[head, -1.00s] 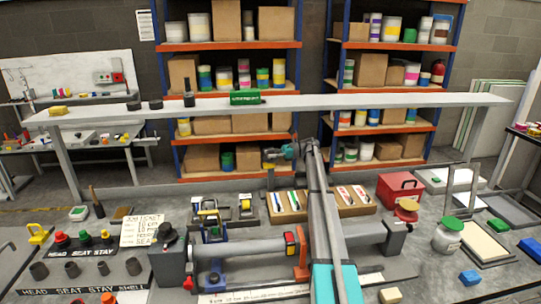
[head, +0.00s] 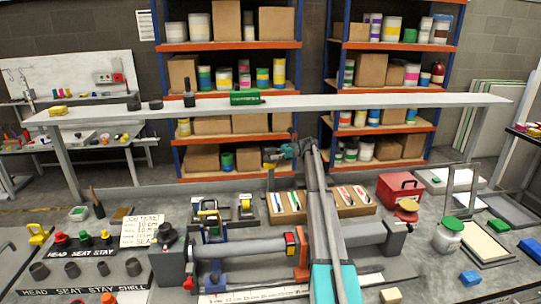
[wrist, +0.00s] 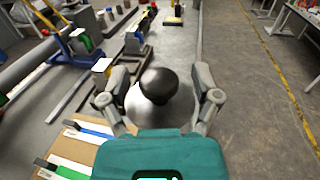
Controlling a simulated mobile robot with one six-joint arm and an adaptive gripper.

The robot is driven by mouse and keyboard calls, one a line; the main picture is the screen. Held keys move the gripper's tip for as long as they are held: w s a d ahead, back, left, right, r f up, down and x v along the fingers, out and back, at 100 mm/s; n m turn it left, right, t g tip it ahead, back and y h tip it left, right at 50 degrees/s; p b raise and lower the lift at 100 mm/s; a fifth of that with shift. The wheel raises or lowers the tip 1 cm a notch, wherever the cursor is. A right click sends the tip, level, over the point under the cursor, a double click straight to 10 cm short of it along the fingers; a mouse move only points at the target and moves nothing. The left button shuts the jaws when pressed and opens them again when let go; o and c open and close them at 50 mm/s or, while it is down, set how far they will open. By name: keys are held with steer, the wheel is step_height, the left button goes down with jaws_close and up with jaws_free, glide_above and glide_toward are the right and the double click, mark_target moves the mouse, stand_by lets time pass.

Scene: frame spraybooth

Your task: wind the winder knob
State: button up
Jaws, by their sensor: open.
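The winder (head: 345,235), a long grey roller, lies along the bench with a grey end block (head: 170,266) at its left. A black round knob (head: 167,235) sits on top of that block, and a small red knob (head: 188,283) is low on its side. My gripper (head: 270,158) is above the back of the bench, well to the right of and behind the block. In the wrist view, my open fingers (wrist: 160,97) stand either side of a black round knob (wrist: 158,84) over a pale round base. I cannot tell its distance or whether it is a different knob.
A pen box (head: 346,211) and a red case (head: 400,188) stand behind the roller. A blue stand (head: 208,252) is by the block. A long white shelf (head: 350,101) crosses behind the bench. Beyond the bench is open floor (wrist: 245,110).

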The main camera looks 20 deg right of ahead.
steer(key=shift+s+m+t, duration=0.15)
steer(key=shift+m+t, duration=0.35)
steer(key=shift+t, duration=0.3)
